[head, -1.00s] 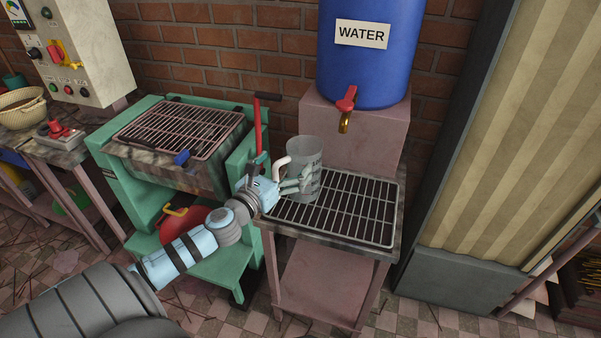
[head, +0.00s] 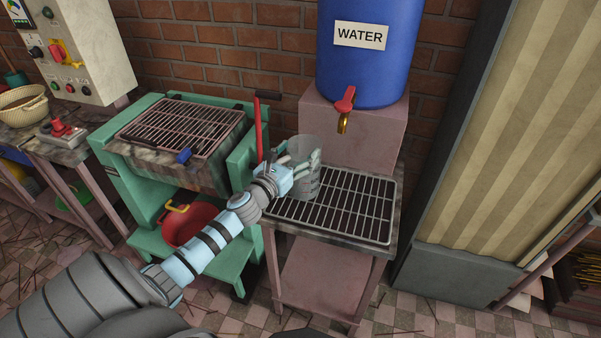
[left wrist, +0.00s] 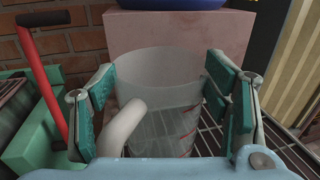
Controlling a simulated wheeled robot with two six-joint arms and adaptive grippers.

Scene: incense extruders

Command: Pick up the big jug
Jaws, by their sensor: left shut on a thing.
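The big jug (head: 305,180) is a clear, greyish container with a pale handle and red marks. It stands upright on the left part of the metal grate, in front of the pink block. My left gripper (head: 301,170) is around it, with its fingers on both sides. In the left wrist view the jug (left wrist: 165,95) is between the two green-padded fingers of my left gripper (left wrist: 163,100), with its white handle toward my wrist. The gripper is shut on the jug. I cannot tell whether the jug's base touches the grate. My right gripper is not in view.
A blue water barrel (head: 367,70) with a red-handled tap (head: 345,108) stands on a pink block (head: 360,135) behind the grate (head: 345,212). A green machine (head: 245,165) with a red lever (head: 258,130) is close on the left. The grate's right part is clear.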

